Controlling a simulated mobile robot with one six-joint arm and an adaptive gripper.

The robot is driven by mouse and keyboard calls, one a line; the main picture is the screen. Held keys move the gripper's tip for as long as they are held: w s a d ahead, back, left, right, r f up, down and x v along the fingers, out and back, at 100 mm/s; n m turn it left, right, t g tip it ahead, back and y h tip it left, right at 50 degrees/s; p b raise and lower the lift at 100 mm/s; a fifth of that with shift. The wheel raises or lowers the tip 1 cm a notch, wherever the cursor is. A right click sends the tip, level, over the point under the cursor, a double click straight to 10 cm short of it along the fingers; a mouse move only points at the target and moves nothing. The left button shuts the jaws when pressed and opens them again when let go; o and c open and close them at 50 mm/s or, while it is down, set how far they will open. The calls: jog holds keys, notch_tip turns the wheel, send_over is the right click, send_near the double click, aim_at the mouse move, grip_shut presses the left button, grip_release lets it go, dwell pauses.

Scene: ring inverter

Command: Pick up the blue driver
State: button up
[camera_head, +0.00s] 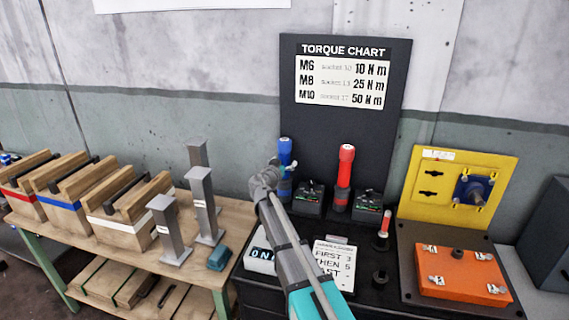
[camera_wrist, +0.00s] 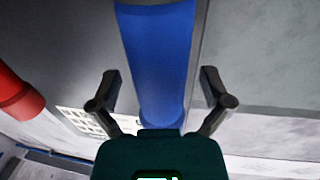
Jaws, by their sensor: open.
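The blue driver (camera_head: 285,150) stands upright on the dark bench top in front of the black torque chart board. In the wrist view the blue driver (camera_wrist: 158,45) fills the middle, between my two fingers. My gripper (camera_head: 287,168) is at the driver's handle and hides part of its lower length. In the wrist view my gripper (camera_wrist: 160,85) is open, with one finger on each side of the handle and a visible gap on both sides.
A red driver (camera_head: 345,165) stands just to the right and also shows in the wrist view (camera_wrist: 15,95). Black boxes (camera_head: 308,198) sit close by. A yellow panel (camera_head: 425,185) and orange box (camera_head: 463,275) are at right; grey metal posts (camera_head: 203,200) stand on the left bench.

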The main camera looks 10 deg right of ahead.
dwell(0.5)
grip_shut()
dwell(0.3)
jog(key=shift+r, duration=0.15)
notch_tip(320, 180, up, 18)
jog(key=p, duration=1.8)
